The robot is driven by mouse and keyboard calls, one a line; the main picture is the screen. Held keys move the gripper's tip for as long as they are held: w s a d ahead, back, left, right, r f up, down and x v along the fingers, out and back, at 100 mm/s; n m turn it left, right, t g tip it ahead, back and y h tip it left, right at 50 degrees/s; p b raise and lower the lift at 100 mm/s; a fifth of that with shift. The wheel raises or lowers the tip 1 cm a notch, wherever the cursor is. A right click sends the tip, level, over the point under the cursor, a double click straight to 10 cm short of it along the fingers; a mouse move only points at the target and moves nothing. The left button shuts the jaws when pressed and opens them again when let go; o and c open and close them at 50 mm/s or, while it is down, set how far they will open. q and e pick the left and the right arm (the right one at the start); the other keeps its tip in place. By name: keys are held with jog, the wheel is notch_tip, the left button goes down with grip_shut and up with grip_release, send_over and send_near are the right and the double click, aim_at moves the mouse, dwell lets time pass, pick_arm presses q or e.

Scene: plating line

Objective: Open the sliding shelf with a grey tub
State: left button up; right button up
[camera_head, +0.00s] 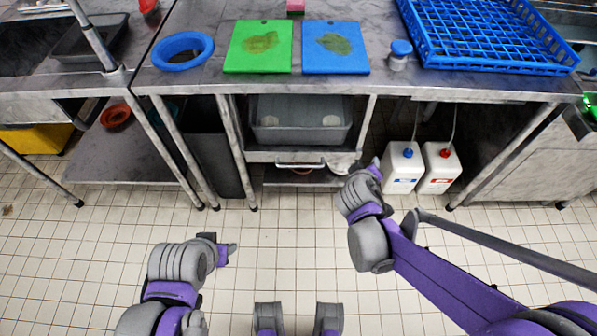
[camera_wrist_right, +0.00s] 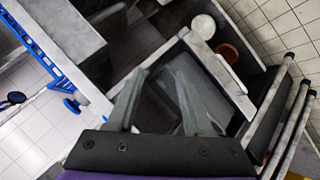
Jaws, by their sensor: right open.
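The grey tub (camera_head: 300,132) sits on the sliding shelf (camera_head: 262,157) under the metal table, between the table legs. A light bar handle (camera_head: 300,164) runs across the shelf's front. My right gripper (camera_head: 374,168) is open and empty, to the right of the handle and apart from it. In the right wrist view, its two spread fingers (camera_wrist_right: 160,82) show in front of the shelf's pale front panel (camera_wrist_right: 215,76). My left gripper (camera_head: 230,253) hangs low over the floor, left of and well short of the shelf; its jaws are too small to judge.
Two white jugs (camera_head: 403,168) with blue and red caps stand right of the shelf. A dark bin (camera_head: 210,150) stands left of it. Green (camera_head: 240,60) and blue (camera_head: 320,60) boards and a blue rack (camera_head: 490,67) lie on the table. The tiled floor in front is clear.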

jog(key=w+a+f+n+t+b, duration=0.2)
jog(key=w+a+f+n+b, duration=0.15)
jog(key=w+f, duration=0.3)
jog(key=n+t+y+b, duration=0.4)
jog(key=n+b, duration=0.3)
jog(key=n, duration=0.1)
send_near(298, 167)
pick_arm(q)
notch_tip(298, 167, down, 15)
jog(key=w+b, duration=0.1)
jog(key=shift+f+b, duration=0.2)
jog(key=shift+b, duration=0.1)
pick_arm(e)
jog(key=x, duration=1.1)
jog(key=shift+d+f, duration=0.1)
jog(key=shift+c, duration=0.3)
grip_shut()
